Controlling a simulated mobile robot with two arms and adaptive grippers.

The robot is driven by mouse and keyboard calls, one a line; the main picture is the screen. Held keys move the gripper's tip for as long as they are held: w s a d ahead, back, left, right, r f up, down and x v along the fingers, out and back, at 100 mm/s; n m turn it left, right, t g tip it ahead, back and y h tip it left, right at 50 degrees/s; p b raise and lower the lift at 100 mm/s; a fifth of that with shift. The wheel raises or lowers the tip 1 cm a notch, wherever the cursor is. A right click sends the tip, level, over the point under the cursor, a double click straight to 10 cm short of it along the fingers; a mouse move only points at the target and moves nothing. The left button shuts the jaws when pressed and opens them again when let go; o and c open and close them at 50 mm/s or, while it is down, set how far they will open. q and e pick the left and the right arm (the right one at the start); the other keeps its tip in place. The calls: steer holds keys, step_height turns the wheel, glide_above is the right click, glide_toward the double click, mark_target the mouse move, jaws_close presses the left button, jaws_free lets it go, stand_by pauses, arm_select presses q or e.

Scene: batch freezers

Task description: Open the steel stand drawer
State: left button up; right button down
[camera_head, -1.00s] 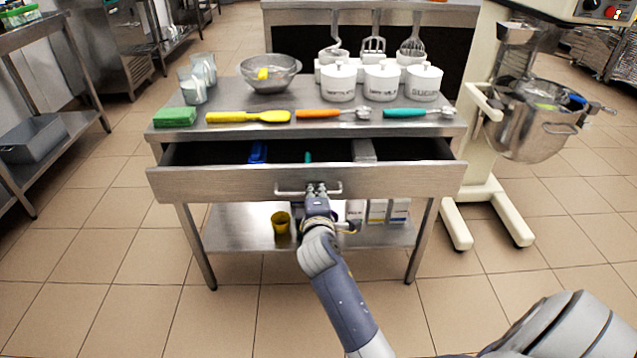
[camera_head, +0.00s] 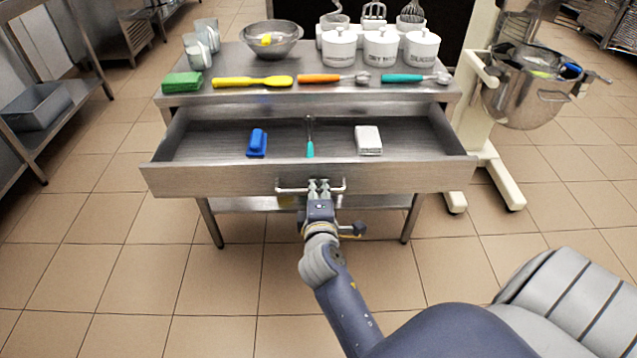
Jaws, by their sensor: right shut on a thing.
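The steel stand (camera_head: 225,82) stands in front of me with its wide drawer (camera_head: 220,181) pulled well out toward me. The drawer has a bar handle (camera_head: 288,189) at the middle of its front. My right gripper (camera_head: 318,188) is shut on this handle. Inside the drawer lie a blue object (camera_head: 257,142), a teal-handled tool (camera_head: 310,147) and a white block (camera_head: 368,140), spaced apart. My left gripper is not in view.
On the stand top are a green sponge (camera_head: 182,82), a yellow spatula (camera_head: 252,82), two scoops, a steel bowl (camera_head: 270,41), glasses and white canisters (camera_head: 381,47). A mixer with a steel bowl (camera_head: 527,92) stands at right. Floor before the stand is clear.

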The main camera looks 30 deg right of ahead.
steer(key=shift+r, duration=0.1)
steer(key=c, duration=1.7)
jaws_free()
